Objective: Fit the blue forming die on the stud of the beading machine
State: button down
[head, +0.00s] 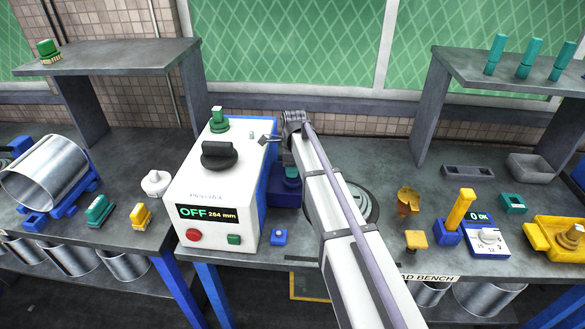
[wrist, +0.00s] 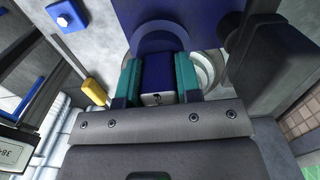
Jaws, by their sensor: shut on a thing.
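My gripper (wrist: 160,66) has teal fingers and is shut on the dark blue forming die (wrist: 158,78), one finger on each side, in the wrist view. A navy rounded part and plate (wrist: 155,12) of the machine lie just beyond the die. The stud is not visible, and I cannot tell if the die touches it. In the head view the beading machine (head: 216,185) is a white box with a blue side, a black knob and a display reading OFF 284 mm. There my gripper (head: 291,172) is at the machine's right, mostly hidden by my arm.
A metal shell (head: 45,172) rests on a blue cradle at left. At right stand a yellow-handled tool (head: 458,217), a gauge (head: 487,236) and a yellow tray (head: 558,240). Shelves rise behind both sides.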

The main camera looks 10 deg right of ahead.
jog(key=shift+f+b, duration=0.6)
jog(key=shift+f, duration=0.1)
jog(key=c, duration=0.7)
grip_release()
notch_tip(320, 180, up, 11)
jog(key=p, duration=1.1)
jog(key=shift+s+d+r, duration=0.1)
jog(key=shift+d+r, duration=0.05)
jog(key=shift+f, duration=0.2)
jog(key=n, duration=0.2)
jog(key=shift+n, duration=0.4)
jog(key=s+f+n+b, duration=0.2)
jog(key=s+n, duration=0.4)
jog(key=s, duration=0.3)
jog(key=s+f+n+b, duration=0.2)
jog(key=s+n, duration=0.4)
jog(key=s, duration=0.3)
jog(key=s+f+n+b, duration=0.2)
jog(key=s+n, duration=0.4)
jog(key=s, duration=0.3)
jog(key=shift+s+f+n, duration=0.15)
jog(key=shift+s+n, duration=0.15)
jog(key=shift+n, duration=0.1)
